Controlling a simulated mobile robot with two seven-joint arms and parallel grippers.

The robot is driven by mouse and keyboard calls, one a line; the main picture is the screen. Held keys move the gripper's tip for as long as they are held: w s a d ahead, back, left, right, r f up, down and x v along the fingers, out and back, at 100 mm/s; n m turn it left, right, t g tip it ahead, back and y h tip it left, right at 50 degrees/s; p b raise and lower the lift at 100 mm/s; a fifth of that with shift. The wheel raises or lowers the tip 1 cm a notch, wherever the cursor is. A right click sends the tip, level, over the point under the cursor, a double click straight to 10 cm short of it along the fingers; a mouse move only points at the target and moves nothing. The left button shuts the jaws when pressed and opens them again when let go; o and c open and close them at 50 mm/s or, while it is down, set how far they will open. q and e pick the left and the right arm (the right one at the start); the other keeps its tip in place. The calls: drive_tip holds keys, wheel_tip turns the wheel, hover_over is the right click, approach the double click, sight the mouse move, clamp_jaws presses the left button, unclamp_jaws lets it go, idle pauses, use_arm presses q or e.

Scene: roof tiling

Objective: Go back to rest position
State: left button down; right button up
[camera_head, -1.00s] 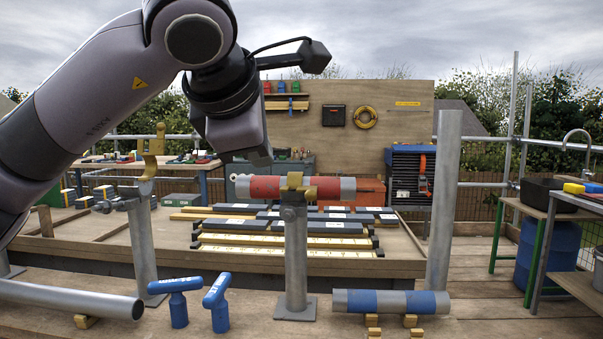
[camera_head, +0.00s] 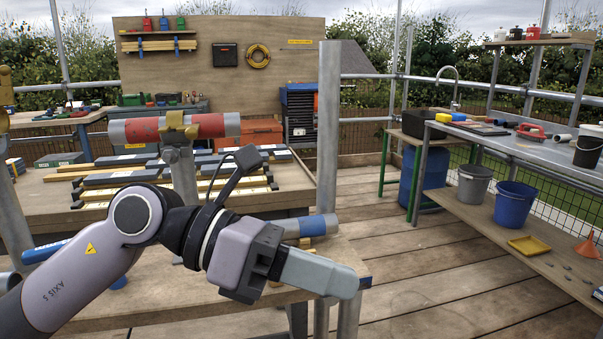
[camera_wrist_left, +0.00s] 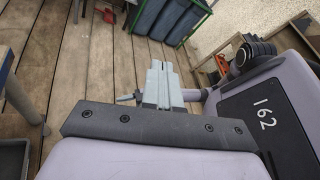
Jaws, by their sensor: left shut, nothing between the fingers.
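My left gripper (camera_head: 345,284) is in the lower middle of the head view, its arm coming in from the lower left. Its grey fingers point right and lie together with nothing between them. The left wrist view also shows the closed fingers (camera_wrist_left: 160,80) above the plank floor. The gripper is in front of the near workbench and touches nothing that I can see. My right gripper is not in view.
A red-banded pipe (camera_head: 170,128) rests on a post with a brass clamp. A blue-banded pipe (camera_head: 310,226) lies on the near bench (camera_head: 150,305), partly hidden by my arm. At right stand a side bench (camera_head: 480,134), a blue bucket (camera_head: 513,203) and a grey bucket (camera_head: 474,186). The plank floor (camera_head: 420,260) is clear.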

use_arm(q)
drive_tip(key=w+a+f+m+t+y, duration=0.2)
drive_tip(key=w+a+f+m+t, duration=0.5)
drive_tip(key=m, duration=1)
drive_tip(key=a+f+m+t+y, duration=0.3)
drive_tip(key=a+f+m+t, duration=0.3)
drive_tip(key=f+m+t, duration=0.65)
drive_tip(key=s+a+f+n+g+y, duration=0.35)
drive_tip(key=s+f, duration=0.35)
drive_tip(key=f, duration=0.3)
drive_tip(key=s+a+f+n+g+y, duration=0.2)
drive_tip(key=s+a+f+g+y, duration=0.15)
drive_tip(key=s+f, duration=0.45)
wheel_tip(320, 180, up, 13)
drive_tip(key=a+p, duration=0.2)
drive_tip(key=p, duration=1.8)
drive_tip(key=shift+a+f+n, duration=0.15)
drive_tip(key=shift+a+n, duration=0.25)
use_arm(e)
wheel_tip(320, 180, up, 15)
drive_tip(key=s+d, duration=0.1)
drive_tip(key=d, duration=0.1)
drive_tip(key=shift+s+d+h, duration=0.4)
